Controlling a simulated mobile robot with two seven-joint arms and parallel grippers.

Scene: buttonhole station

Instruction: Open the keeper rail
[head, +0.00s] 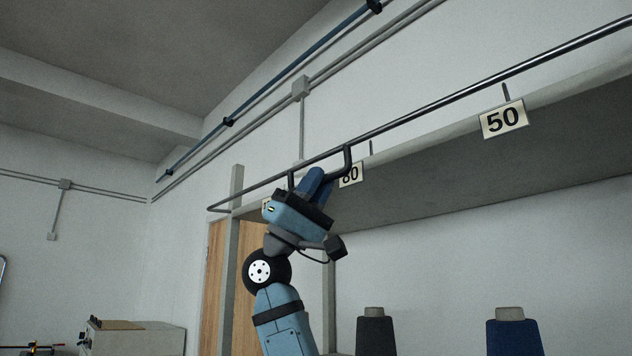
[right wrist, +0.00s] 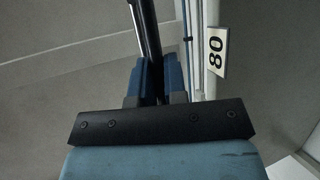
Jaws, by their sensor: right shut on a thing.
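The keeper rail (head: 450,96) is a long dark metal bar running along the shelf's upper front edge, with its bent end at the far left. A U-shaped dark handle (head: 348,158) hangs from it near that end. My right gripper (head: 318,180) reaches up from below and is shut on this handle; its blue fingers hide part of the grip. In the right wrist view a dark bar (right wrist: 147,40) runs between the two blue fingers. My left gripper is not in view.
Number plates "50" (head: 503,119) and "80" (head: 351,174) hang on the shelf front close to the rail; the "80" plate is near my right gripper. Dark thread cones (head: 374,335) and (head: 514,338) stand below. A grey post (head: 232,240) is left of my arm.

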